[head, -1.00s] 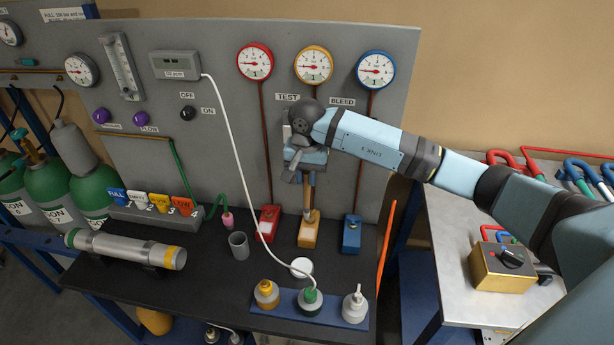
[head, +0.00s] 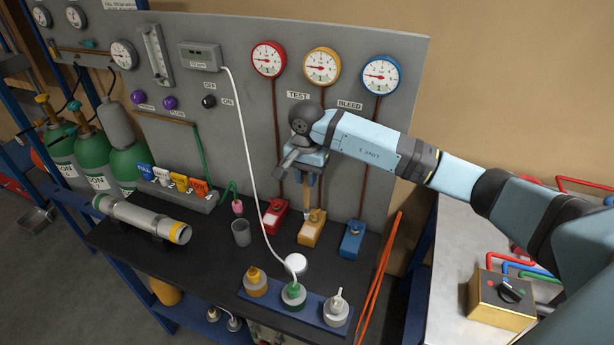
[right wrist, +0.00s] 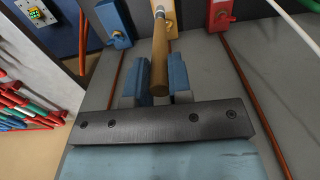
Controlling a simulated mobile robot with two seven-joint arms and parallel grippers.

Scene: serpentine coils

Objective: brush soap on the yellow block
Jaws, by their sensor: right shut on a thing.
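The yellow block (head: 311,231) sits on the black bench between the red block (head: 274,215) and the blue block (head: 352,240). My right gripper (head: 311,172) is above the yellow block, shut on a brush with a wooden handle (head: 312,190). The brush points down, its tip at the upper part of the yellow block; I cannot tell whether it touches. In the right wrist view the handle (right wrist: 160,62) lies between the fingers and its tip overlaps the yellow block (right wrist: 172,5). My left gripper is not in view.
A grey cup (head: 241,232) stands left of the blocks. Orange hoses (head: 381,270) hang at the right edge. The gauge panel (head: 240,120) rises behind.

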